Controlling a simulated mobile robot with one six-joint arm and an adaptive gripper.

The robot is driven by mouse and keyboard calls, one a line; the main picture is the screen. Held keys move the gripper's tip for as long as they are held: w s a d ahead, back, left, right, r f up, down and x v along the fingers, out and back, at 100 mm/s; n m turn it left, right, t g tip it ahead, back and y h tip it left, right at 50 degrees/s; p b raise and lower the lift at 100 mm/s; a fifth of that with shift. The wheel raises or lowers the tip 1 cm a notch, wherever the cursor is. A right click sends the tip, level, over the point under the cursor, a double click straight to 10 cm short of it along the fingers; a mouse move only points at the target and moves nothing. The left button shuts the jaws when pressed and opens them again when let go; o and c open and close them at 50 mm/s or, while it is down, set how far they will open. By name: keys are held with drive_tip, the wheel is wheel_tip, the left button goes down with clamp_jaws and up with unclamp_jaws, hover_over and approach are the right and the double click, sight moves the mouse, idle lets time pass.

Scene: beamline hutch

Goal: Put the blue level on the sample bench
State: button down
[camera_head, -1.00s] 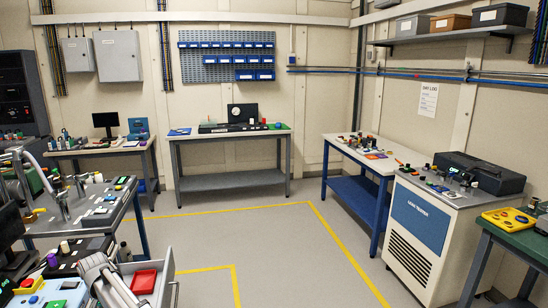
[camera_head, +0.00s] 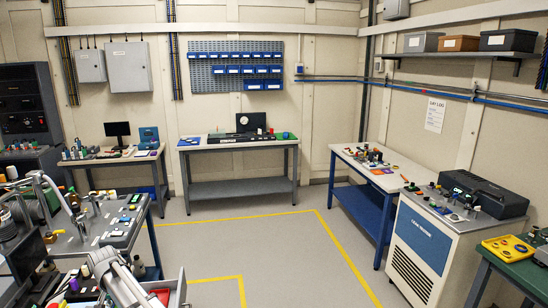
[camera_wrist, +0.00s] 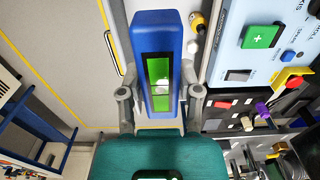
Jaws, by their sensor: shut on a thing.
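The blue level (camera_wrist: 137,45), a long blue body with a bright green window, is upright in the wrist view. My gripper (camera_wrist: 160,95) is shut on it, with a grey finger on each side. The level's lower end is close to the teal part of my gripper. In the head view my arm shows at the bottom left, but the level cannot be made out there. No label marks the sample bench; a grey-topped bench (camera_head: 240,146) stands at the back wall below blue bins, with a black device on it.
A bench with a blue shelf (camera_head: 362,208) stands at the right, beside a white chiller cabinet (camera_head: 420,245). A crowded bench (camera_head: 85,238) and an open drawer (camera_head: 180,291) are close at the left. The floor (camera_head: 270,240) in the middle is clear.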

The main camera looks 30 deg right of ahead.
wheel_tip(320, 180, up, 8)
drive_tip(key=p, duration=0.7)
drive_tip(key=shift+r, duration=0.2)
drive_tip(key=shift+a, duration=0.15)
